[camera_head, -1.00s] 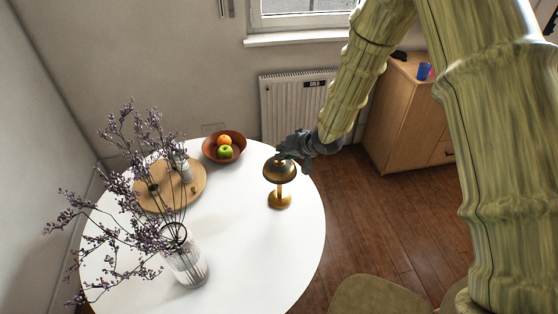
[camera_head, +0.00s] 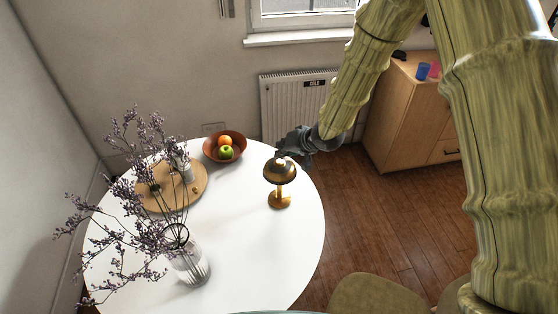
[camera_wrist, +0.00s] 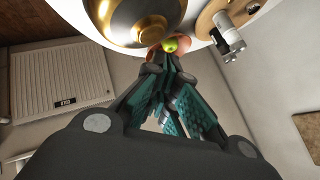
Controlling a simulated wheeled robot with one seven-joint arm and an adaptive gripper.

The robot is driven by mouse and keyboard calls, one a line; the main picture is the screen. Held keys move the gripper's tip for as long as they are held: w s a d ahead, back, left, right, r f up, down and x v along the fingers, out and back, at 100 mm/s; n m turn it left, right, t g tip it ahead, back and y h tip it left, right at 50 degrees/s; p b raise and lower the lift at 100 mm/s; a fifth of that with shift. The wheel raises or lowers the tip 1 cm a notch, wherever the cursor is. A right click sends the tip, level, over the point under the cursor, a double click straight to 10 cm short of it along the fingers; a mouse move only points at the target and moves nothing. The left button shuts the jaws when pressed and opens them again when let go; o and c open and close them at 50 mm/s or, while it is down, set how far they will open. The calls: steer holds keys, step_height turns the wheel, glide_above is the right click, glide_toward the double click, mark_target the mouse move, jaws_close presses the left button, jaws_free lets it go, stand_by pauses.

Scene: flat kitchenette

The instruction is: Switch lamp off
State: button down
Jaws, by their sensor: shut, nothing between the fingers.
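The gold lamp (camera_head: 280,172), with a domed shade and a round foot, stands upright on the white round table (camera_head: 255,245) near its right edge. My gripper (camera_head: 283,157) is shut and empty, at the far upper side of the shade in the head view. I cannot tell there whether it touches the lamp. In the wrist view the lamp's shade (camera_wrist: 140,18) fills the top, just beyond the closed fingertips (camera_wrist: 168,50). Whether the lamp is lit is not clear.
A glass vase (camera_head: 188,262) with purple branches stands at the table's front left. A wooden board (camera_head: 190,200) and a bowl of fruit (camera_head: 211,150) lie behind it. A radiator (camera_head: 285,105), a wooden cabinet (camera_head: 405,125) and a chair (camera_head: 375,300) stand around the table.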

mark_target(282, 160)
steer(key=shift+r+p, duration=2)
steer(key=shift+r, duration=0.75)
